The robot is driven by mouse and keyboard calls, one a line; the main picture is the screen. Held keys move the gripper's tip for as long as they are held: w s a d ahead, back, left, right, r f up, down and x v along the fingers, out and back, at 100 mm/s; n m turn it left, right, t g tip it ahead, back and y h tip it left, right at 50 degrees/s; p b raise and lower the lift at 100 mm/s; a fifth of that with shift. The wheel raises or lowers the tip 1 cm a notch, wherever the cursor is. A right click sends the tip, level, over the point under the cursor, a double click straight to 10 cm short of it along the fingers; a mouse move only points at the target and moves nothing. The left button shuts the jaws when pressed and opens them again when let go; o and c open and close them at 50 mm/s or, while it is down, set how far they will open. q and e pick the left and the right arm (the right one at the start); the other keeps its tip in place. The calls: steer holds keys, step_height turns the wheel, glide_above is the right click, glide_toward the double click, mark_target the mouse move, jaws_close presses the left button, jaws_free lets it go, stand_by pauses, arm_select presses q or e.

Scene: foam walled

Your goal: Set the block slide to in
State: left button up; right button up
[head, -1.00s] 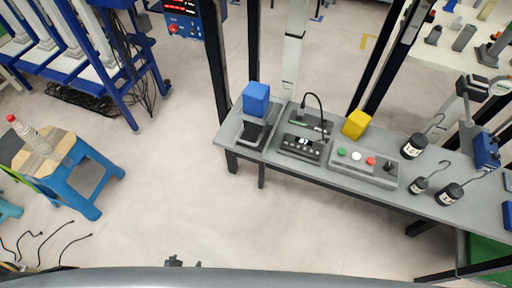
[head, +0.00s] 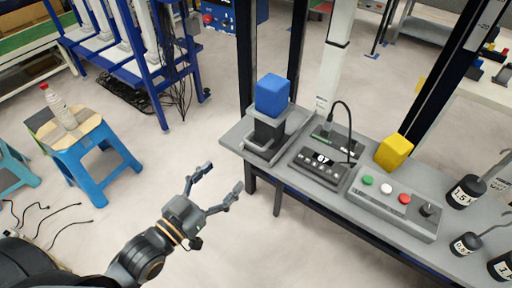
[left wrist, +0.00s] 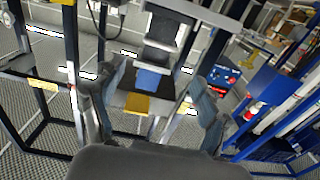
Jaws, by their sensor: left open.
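A blue block (head: 272,94) sits on a dark upright block (head: 268,130) over a grey base (head: 262,149) at the left end of the grey table. Which part of this unit slides, and its setting, I cannot tell. My left gripper (head: 222,178) is open and empty, left of and nearer than the table end, apart from the unit. Its two fingers (left wrist: 158,76) also show spread in the left wrist view. A blue patch and a yellow patch appear between them there; I cannot tell what they are. My right gripper is not in view.
On the grey table stand a black control box (head: 320,166) with a cable, a yellow block (head: 394,151), a button panel (head: 396,203) and several black weights (head: 467,191). A blue stool (head: 87,167) with a bottle (head: 60,107) stands left. Floor between is clear.

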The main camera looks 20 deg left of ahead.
mark_target(253, 146)
arm_select(q)
steer(key=x, duration=1.2)
steer(key=shift+w+d+p, duration=0.1)
steer(key=shift+w+p, duration=0.15)
steer(key=shift+p, duration=0.1)
